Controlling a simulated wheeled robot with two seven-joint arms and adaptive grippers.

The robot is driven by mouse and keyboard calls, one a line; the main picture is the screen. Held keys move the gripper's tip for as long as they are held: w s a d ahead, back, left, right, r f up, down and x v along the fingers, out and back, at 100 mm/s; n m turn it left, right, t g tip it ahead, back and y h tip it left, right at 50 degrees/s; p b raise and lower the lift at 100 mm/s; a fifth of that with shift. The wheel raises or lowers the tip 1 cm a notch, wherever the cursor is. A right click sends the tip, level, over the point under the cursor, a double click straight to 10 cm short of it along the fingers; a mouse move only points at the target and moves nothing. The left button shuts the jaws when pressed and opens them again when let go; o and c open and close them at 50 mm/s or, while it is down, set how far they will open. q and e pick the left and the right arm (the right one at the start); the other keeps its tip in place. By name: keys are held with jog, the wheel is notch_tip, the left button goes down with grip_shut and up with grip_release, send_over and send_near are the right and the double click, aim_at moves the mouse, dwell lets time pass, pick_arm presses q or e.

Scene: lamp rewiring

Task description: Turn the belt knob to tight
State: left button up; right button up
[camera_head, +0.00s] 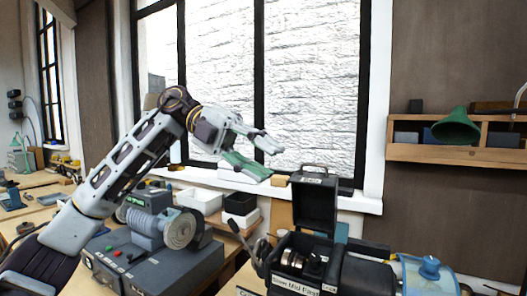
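A dark machine (345,273) with a raised lid (315,203) stands at the bottom centre. A label (295,284) on its front appears to read "Slow Mid Fast". Inside the open housing are a metal pulley-like part (292,260) and dark round parts. I cannot tell which part is the belt knob, and no "tight" mark is readable. My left gripper (266,160) is in the air in front of the window, up and left of the machine. Its fingers are spread with nothing between them. My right gripper is not in view.
A grey machine with a ribbed roll (180,230) sits on a dark box (150,268) below my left arm. White (200,200) and black (240,204) trays stand behind. A blue knob-shaped item (429,267) is at right. A wall shelf (455,153) holds a green lampshade (456,127).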

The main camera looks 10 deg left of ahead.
pick_arm(q)
jog(key=shift+w+a+r+h, duration=0.1)
jog(key=shift+a+r+h, duration=0.2)
jog(key=shift+a+r, duration=0.4)
jog(key=shift+f, duration=0.15)
jog(key=o, duration=0.3)
jog(key=shift+n, duration=0.3)
